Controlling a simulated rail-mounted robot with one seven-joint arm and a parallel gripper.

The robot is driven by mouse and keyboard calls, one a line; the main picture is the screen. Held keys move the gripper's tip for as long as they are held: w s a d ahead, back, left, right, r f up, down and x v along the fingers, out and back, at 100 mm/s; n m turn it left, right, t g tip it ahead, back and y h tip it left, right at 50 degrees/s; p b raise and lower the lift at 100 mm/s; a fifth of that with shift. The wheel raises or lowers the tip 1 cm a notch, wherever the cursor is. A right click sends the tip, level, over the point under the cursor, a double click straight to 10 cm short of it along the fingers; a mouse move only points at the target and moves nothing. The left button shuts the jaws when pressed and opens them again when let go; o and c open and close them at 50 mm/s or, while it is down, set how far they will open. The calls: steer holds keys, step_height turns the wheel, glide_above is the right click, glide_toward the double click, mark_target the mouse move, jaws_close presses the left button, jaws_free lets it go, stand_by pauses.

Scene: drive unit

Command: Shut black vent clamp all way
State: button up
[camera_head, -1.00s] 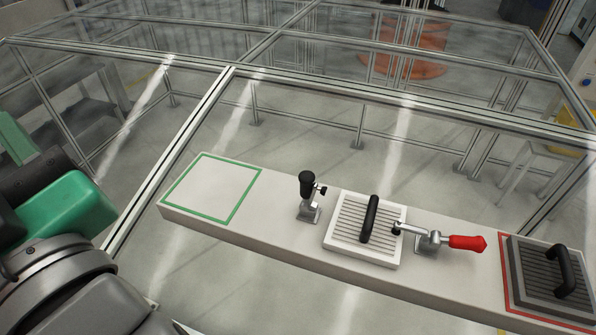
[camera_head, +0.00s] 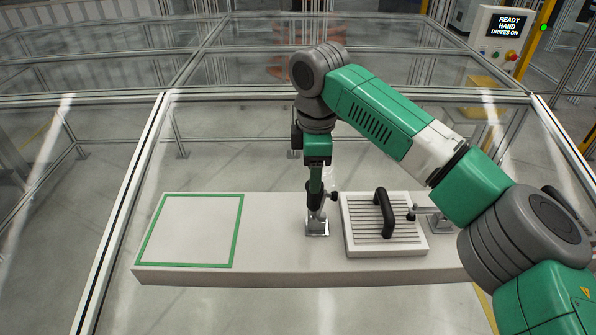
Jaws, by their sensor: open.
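The black vent clamp (camera_head: 317,222) stands just left of the vent on the light bench, on a small metal base. Its black handle is upright and a short arm with a dark knob (camera_head: 334,196) sticks out to the right, raised above the vent's edge. The white slatted vent (camera_head: 413,239) has a black bar handle (camera_head: 384,213). My gripper (camera_head: 315,188) points straight down at the top of the black handle and is open. Its fingers overlap the handle; whether they touch it, I cannot tell.
A second clamp (camera_head: 440,222) sits right of the vent, its knob at the vent's edge; my arm hides its handle. A green-outlined square (camera_head: 190,230) at the bench's left is empty. A control screen (camera_head: 510,25) reads READY HAND DRIVES ON.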

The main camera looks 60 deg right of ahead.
mark_target(316, 201)
steer(key=shift+s+d, duration=0.25)
steer(key=shift+s, duration=0.1)
step_height(316, 201, down, 9)
steer(key=b, duration=0.5)
steer(key=shift+f, duration=0.1)
steer(key=c, duration=0.7)
